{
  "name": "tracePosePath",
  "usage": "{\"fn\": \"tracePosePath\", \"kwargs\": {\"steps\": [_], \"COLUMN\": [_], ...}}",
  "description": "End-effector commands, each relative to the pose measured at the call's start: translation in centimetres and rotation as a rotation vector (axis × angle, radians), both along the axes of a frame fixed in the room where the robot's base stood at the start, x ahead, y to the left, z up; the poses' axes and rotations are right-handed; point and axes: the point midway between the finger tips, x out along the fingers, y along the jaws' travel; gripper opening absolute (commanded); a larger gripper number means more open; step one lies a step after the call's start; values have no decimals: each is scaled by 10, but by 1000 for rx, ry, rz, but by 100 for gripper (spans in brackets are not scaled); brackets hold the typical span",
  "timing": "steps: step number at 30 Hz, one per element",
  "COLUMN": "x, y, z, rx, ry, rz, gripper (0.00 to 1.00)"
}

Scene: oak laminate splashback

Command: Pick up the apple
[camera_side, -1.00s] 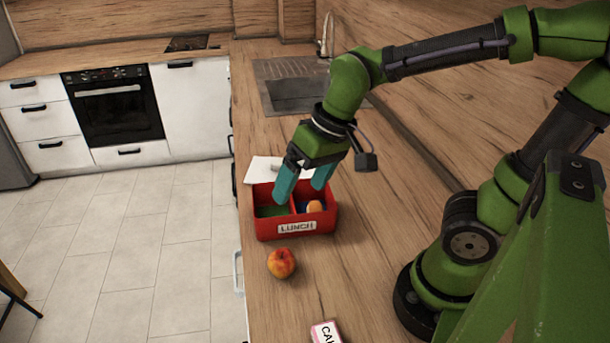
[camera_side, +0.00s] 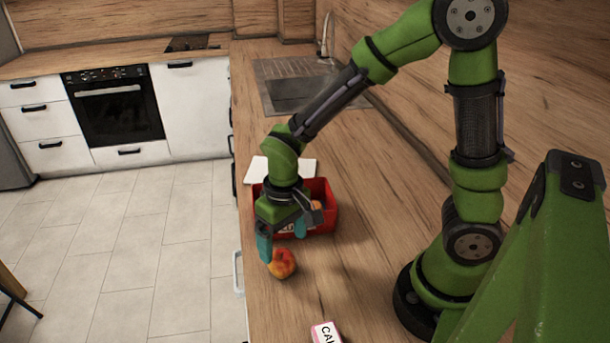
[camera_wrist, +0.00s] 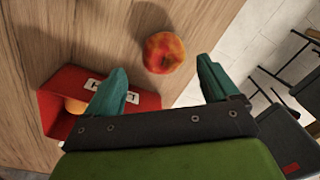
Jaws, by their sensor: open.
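The red and yellow apple (camera_side: 283,264) sits on the wooden counter in front of the lunch box, near the counter's left edge. In the wrist view the apple (camera_wrist: 163,52) lies ahead of the fingertips, roughly between their lines. My gripper (camera_side: 282,243) is open and empty, with its teal fingers pointing down just above and behind the apple. One finger overlaps the apple's left edge in the side view, and I cannot tell if they touch. In the wrist view the gripper (camera_wrist: 162,80) has its fingers wide apart.
The red lunch box (camera_side: 327,205) stands right behind the apple, partly hidden by my gripper; an orange item (camera_wrist: 75,105) is inside. A white board (camera_side: 254,170) lies behind it. A small pink-and-white box (camera_side: 325,332) is at the front. The counter right of the apple is clear.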

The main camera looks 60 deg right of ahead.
Motion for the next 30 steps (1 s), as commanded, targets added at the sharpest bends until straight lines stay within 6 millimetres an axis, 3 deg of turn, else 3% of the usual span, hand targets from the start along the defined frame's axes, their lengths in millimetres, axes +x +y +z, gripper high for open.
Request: {"fn": "tracePosePath", "kwargs": {"steps": [8, 15, 25, 30], "x": [0, 2, 3, 3], "y": [3, 8, 8, 8], "z": [-23, -58, -65, -65], "rx": [-1, 0, 1, 1], "ry": [2, 3, -1, -1], "rz": [0, 0, -1, -1], "gripper": [88, 88, 88, 63]}}
